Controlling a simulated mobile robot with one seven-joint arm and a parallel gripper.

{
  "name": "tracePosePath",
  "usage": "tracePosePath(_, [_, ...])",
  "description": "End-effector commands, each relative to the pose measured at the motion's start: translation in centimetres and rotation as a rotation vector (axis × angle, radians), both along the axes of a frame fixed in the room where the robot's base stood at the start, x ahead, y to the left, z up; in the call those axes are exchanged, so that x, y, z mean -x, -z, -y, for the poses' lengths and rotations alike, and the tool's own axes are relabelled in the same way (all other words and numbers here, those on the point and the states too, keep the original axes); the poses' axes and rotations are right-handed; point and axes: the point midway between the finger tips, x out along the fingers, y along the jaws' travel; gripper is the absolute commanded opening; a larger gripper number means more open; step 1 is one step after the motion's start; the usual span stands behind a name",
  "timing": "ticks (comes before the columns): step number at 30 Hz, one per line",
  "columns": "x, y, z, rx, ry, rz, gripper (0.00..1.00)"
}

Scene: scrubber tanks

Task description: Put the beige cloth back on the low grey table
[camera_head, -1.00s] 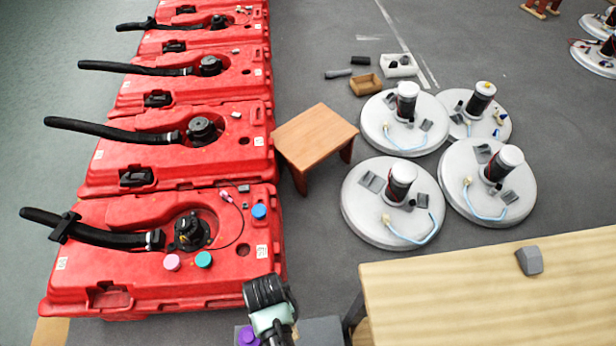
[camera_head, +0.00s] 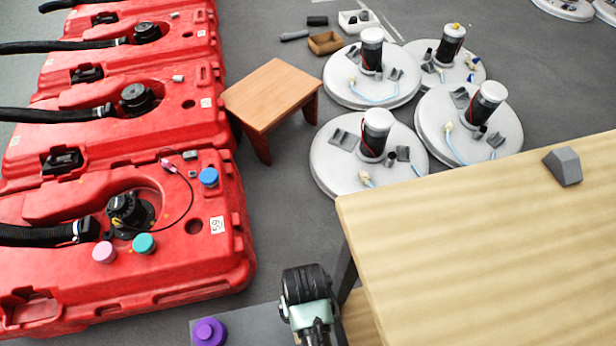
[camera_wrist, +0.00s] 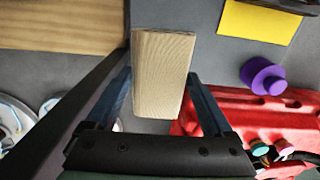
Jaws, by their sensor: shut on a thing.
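The beige cloth (camera_wrist: 162,65) shows in the wrist view as a folded, block-like beige piece with a fine weave. It sits between the two fingers of my gripper (camera_wrist: 160,98), which is shut on it. The low grey table (camera_head: 258,318) shows at the bottom of the head view, left of my arm. Its grey top also shows in the wrist view (camera_wrist: 220,62), beyond the cloth. The gap between cloth and table top cannot be judged. In the head view my arm's end is seen from above, and the cloth is hidden.
A purple knob-shaped piece (camera_head: 209,331) stands on the grey table, and a yellow sheet (camera_wrist: 258,22) lies there. A large pale wooden table (camera_head: 480,240) is at right. Red tanks (camera_head: 190,270) line the left. A small wooden stool (camera_head: 272,95) and white discs (camera_head: 335,175) stand beyond.

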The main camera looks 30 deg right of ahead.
Motion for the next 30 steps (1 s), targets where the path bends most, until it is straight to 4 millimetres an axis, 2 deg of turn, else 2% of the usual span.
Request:
tracePosePath(1, [0.1, 1.1, 0.2, 0.000, 0.007, 0.001, 0.42])
tracePosePath(5, [0.3, 1.8, 0.5, 0.000, 0.015, 0.000, 0.42])
tracePosePath(14, [0.4, 7.0, 0.5, 0.000, 0.016, -0.001, 0.42])
tracePosePath(20, [0.4, 8.3, 0.5, 0.000, 0.016, 0.000, 0.42])
tracePosePath(26, [0.3, 11.2, 0.5, 0.000, 0.015, 0.000, 0.42])
tracePosePath(30, [0.3, 11.4, 0.5, 0.000, 0.014, 0.001, 0.42])
